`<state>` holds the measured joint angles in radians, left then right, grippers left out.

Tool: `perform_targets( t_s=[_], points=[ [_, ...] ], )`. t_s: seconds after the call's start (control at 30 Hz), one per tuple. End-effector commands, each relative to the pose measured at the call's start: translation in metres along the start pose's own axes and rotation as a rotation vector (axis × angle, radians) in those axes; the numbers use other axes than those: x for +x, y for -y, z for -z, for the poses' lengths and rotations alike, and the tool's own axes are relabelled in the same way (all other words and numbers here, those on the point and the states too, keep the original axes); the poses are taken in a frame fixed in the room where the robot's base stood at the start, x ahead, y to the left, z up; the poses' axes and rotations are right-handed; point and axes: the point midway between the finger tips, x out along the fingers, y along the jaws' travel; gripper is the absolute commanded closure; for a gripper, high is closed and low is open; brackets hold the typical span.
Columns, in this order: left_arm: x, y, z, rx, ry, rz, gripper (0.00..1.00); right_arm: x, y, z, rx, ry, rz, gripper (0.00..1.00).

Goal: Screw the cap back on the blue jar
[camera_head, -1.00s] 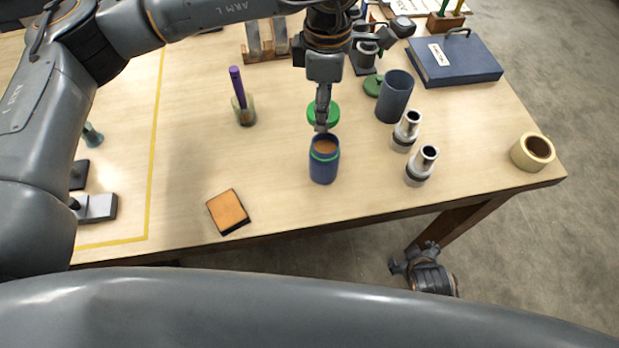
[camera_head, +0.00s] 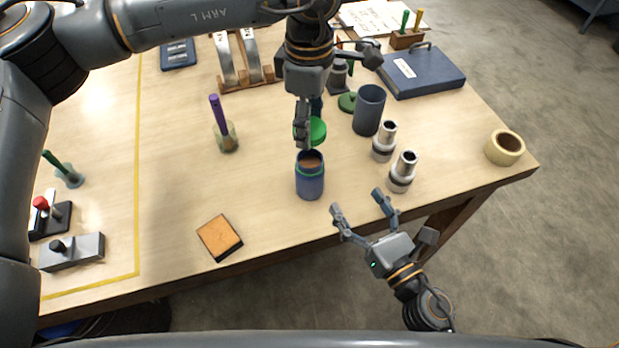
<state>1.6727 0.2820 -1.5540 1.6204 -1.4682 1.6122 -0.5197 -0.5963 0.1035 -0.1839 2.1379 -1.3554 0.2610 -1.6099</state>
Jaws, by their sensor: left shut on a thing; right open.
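The blue jar (camera_head: 310,184) stands upright and uncapped near the front of the table, with brown contents showing in its mouth. My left gripper (camera_head: 303,138) points down just above and behind the jar's mouth, shut on the bright green cap (camera_head: 318,131). The cap appears apart from the jar; its far side is partly hidden by the fingers. My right gripper (camera_head: 357,202) is open and empty at the table's front edge, to the right of and nearer than the jar, its fingers spread towards the table.
Two metal cylinders (camera_head: 403,172) and a dark cup (camera_head: 369,110) stand right of the jar. An orange-topped block (camera_head: 219,236) lies front left, and a tape roll (camera_head: 505,148) at right. Table between block and jar is clear.

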Motion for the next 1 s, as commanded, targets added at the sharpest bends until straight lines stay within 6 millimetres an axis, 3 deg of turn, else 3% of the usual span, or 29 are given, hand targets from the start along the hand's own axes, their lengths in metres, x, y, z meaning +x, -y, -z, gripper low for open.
perform_targets(
  t_s=[0.2, 0.67, 1.0],
  points=[
    [0.0, 0.0, 0.0, -0.002, 0.0, 0.0, 0.56, -0.003, -0.026, 0.017, -0.182, -0.036, -0.122, 0.17],
    [0.0, 0.0, 0.0, -0.003, 0.0, 0.0, 0.56, 0.002, -0.029, 0.018, -0.194, -0.037, -0.132, 0.17],
    [0.0, 0.0, 0.0, -0.003, 0.0, 0.0, 0.56, 0.057, -0.035, 0.019, -0.192, -0.033, -0.13, 0.17]
  ],
)
